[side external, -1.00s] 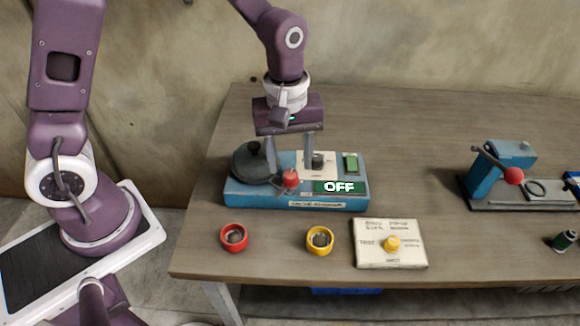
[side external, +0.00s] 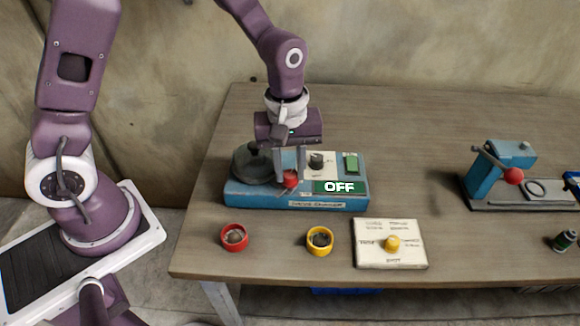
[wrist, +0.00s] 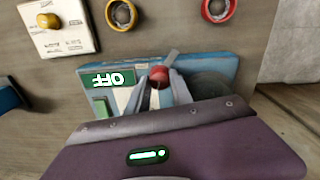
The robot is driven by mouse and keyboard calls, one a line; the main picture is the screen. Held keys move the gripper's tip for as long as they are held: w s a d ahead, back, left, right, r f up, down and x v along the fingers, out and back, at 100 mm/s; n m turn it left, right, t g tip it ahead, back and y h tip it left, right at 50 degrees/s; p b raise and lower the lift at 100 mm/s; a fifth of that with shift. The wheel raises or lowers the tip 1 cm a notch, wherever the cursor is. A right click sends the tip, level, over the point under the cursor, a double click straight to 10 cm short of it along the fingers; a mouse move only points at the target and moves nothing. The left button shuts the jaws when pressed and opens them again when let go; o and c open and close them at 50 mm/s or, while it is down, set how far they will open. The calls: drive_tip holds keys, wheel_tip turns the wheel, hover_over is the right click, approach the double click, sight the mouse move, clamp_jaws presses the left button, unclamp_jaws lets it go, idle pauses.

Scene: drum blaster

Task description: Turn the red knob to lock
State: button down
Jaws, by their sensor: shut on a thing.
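The red knob (side external: 290,179) sits at the front of a blue machine (side external: 255,197), between a dark round drum (side external: 252,167) and a green display (side external: 327,187) that reads OFF. My gripper (side external: 289,176) points down over the machine, its two fingers at the red knob. In the wrist view the red knob (wrist: 159,75) shows between the two fingertips (wrist: 160,84), and my gripper is shut on it. A grey lever-like piece sticks out by the knob. Parts of the knob's sides are hidden by the fingers.
A black knob (side external: 316,160) and a green button (side external: 351,163) are on the machine. In front lie a red ring cup (side external: 235,237), a yellow ring cup (side external: 320,240) and a white box with a yellow knob (side external: 392,243). Another blue device (side external: 487,177) stands at right. The table between is clear.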

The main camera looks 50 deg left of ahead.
drive_tip(key=m, duration=0.8)
drive_tip(key=shift+w+m, duration=0.1)
drive_tip(key=shift+m, duration=0.2)
drive_tip(key=m, duration=0.4)
drive_tip(key=shift+m, duration=0.3)
drive_tip(key=shift+m+g, duration=0.3)
drive_tip(key=shift+m, duration=1.9)
